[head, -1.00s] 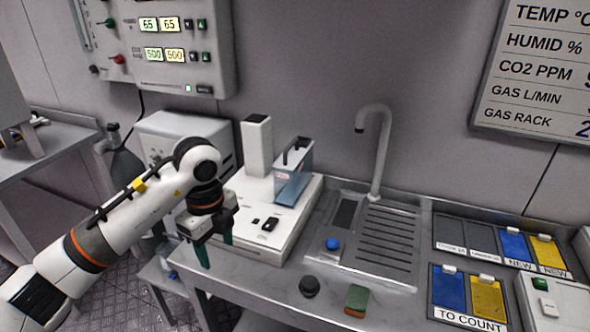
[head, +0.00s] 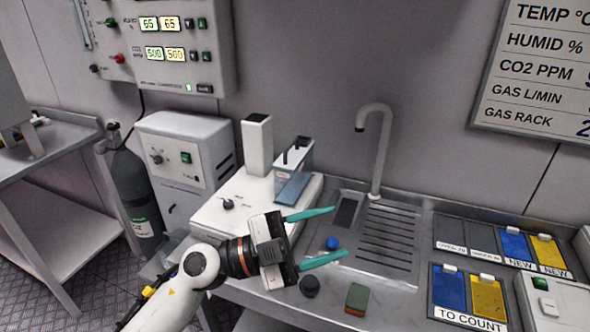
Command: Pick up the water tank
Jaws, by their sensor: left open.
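The water tank (head: 293,170) is a translucent blue box with a dark handle on top. It stands upright on the right part of a white machine (head: 228,203) on the metal counter. My left gripper (head: 340,233) is in front of the machine and to the lower right of the tank. The gripper is apart from the tank. My right gripper is out of view.
A tall tap (head: 380,150) rises behind the drain grille (head: 385,240). A blue knob (head: 333,243), a dark round knob (head: 310,286) and a green-brown sponge (head: 357,298) are near the fingers. Blue and yellow card trays (head: 449,290) lie at right.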

